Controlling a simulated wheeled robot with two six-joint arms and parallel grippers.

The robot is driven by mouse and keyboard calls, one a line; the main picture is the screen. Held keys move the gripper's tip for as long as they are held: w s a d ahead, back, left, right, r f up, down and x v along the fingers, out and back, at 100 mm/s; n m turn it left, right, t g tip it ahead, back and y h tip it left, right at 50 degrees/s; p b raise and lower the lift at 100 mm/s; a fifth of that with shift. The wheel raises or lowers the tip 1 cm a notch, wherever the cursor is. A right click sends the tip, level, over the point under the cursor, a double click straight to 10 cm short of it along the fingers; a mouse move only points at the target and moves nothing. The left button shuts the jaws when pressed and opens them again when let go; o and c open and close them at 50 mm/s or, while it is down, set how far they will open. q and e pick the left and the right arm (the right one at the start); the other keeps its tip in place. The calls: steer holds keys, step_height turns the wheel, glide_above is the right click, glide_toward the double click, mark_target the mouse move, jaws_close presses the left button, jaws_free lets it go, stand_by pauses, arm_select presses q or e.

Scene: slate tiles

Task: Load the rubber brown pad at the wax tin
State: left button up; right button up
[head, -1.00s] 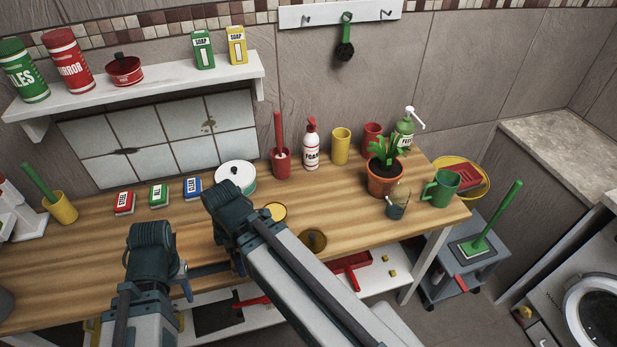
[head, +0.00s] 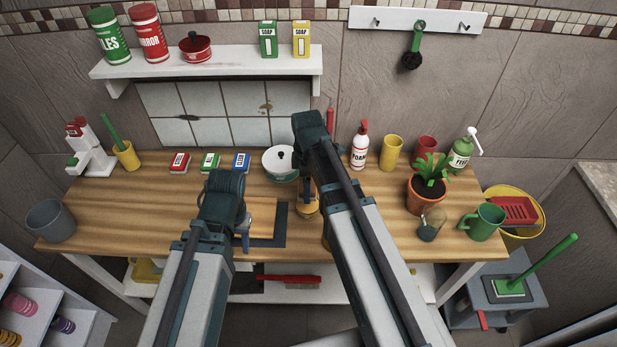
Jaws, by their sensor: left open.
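A yellow round tin (head: 306,209), which looks like the wax tin, stands near the middle of the worktable, partly hidden behind my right arm. I cannot make out the rubber brown pad for certain; a sliver of a brownish-yellow round thing (head: 325,237) shows beside my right arm, mostly covered. My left gripper (head: 243,228) is open over the left edge of a tan board, with its fingers mostly hidden by its wrist. My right gripper (head: 307,192) is just above or behind the yellow tin; its jaws are too hidden to judge.
The tan board (head: 264,216) lies on a dark mat. A white pot (head: 281,163) and small boxes (head: 210,162) stand behind. A potted plant (head: 427,190), a glass (head: 431,225) and a green mug (head: 483,222) crowd the right. The table's left front is mostly clear.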

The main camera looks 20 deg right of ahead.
steer(key=shift+w+f, duration=0.1)
step_height(320, 180, down, 6)
steer(key=b, duration=0.6)
steer(key=shift+f+b, duration=0.4)
steer(key=shift+b, duration=0.25)
stand_by(2.0)
step_height(320, 180, up, 7)
steer(key=p, duration=0.7)
stand_by(0.3)
